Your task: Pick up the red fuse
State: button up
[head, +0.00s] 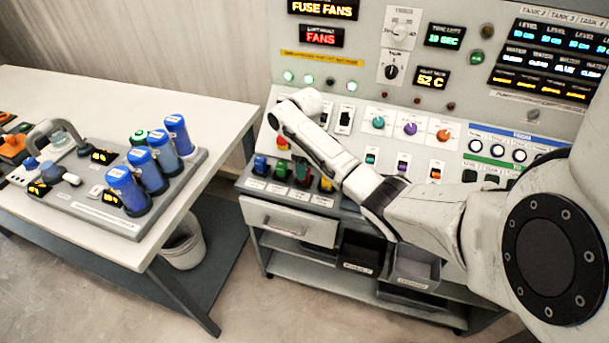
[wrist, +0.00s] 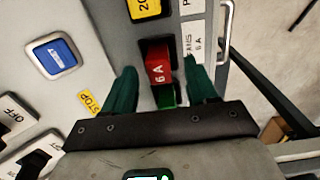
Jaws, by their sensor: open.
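The red fuse (wrist: 158,66), marked "6 A", stands in a dark slot in the wrist view. A green part shows just below it, close to my gripper's base. My gripper (wrist: 160,72) is open, with one dark green finger on each side of the red fuse and a gap on both sides.
A yellow fuse (wrist: 148,8) stands beside the red one. A blue button (wrist: 54,57) and switches lie to the left; a metal handle (wrist: 226,32) is to the right. A table with blue canisters (head: 128,188) stands left in the head view.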

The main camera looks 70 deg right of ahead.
jog(key=shift+d+f, duration=0.1)
jog(key=shift+f, duration=1.6)
jog(key=c, duration=1)
jog(key=shift+c, duration=0.3)
jog(key=shift+w+r, duration=0.1)
